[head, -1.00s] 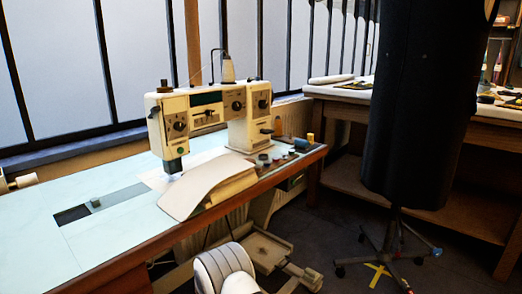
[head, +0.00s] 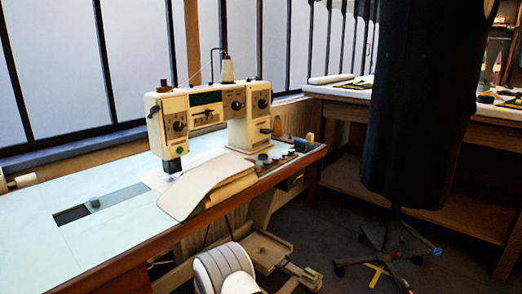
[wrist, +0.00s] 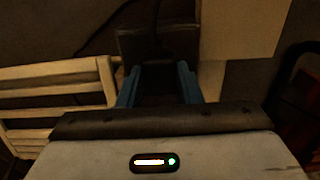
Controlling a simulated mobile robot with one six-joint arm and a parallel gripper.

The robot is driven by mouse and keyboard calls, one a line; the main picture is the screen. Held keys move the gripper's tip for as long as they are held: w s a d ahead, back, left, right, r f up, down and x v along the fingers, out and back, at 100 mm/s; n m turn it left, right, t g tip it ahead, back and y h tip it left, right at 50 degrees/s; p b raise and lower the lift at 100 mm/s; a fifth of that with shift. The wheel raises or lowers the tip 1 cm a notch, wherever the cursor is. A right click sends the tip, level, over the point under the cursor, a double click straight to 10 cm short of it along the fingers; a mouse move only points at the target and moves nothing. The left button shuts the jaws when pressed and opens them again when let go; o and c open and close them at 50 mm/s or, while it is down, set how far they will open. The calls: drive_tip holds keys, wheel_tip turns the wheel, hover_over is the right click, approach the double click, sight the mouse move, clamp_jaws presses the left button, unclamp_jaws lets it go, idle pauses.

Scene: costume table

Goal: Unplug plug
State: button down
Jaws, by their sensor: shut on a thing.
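In the wrist view, my gripper (wrist: 158,88) points away from the camera, with a blue finger on each side. It is shut on a dark thing between the fingers, which I take to be the plug (wrist: 158,78). Its outline is lost in shadow. A dark block (wrist: 130,44) lies just beyond the fingertips, and a thin dark cord runs near it. I cannot tell whether the plug sits in a socket. I cannot make out the plug or my gripper in the head view.
A cream sewing machine (head: 240,126) stands on the pale table (head: 110,232). A dark dress form (head: 422,110) on a wheeled stand is at the right, before a wooden workbench (head: 340,98). In the wrist view, a pale slatted piece (wrist: 60,92) is left of my gripper.

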drive_tip(key=shift+r+p, duration=1.9)
drive_tip(key=shift+r, duration=1.15)
